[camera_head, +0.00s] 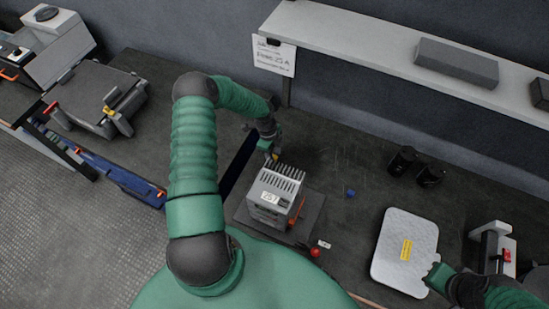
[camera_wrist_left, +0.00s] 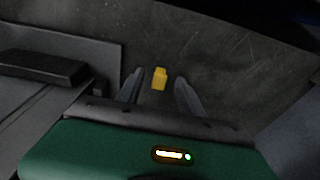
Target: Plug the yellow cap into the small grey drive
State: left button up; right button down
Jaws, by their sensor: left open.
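The small grey drive (camera_head: 272,196) is a light grey finned box with a white label, on a dark base plate (camera_head: 311,211) at the middle of the bench. My left gripper (camera_head: 270,153) points down just behind the drive. In the left wrist view its two fingers (camera_wrist_left: 160,90) are open. The yellow cap (camera_wrist_left: 160,78) shows in the gap between the fingertips, apart from both. In the head view the cap (camera_head: 275,157) is a tiny yellow spot at the gripper's tip. My right gripper (camera_head: 437,277) is by the pale tray's right edge; its jaws are too small to read.
A blue cap (camera_head: 350,193) lies right of the drive and a red knob (camera_head: 315,252) in front. Two black cylinders (camera_head: 402,160) stand at the back. A pale tray (camera_head: 388,262) with a yellow label lies to the right. A shelf (camera_head: 370,48) overhangs the back.

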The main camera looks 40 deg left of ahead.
aim_at(274, 156)
pick_arm(q)
grip_shut()
notch_tip(274, 156, up, 10)
jog(key=shift+b, duration=0.35)
dwell(0.5)
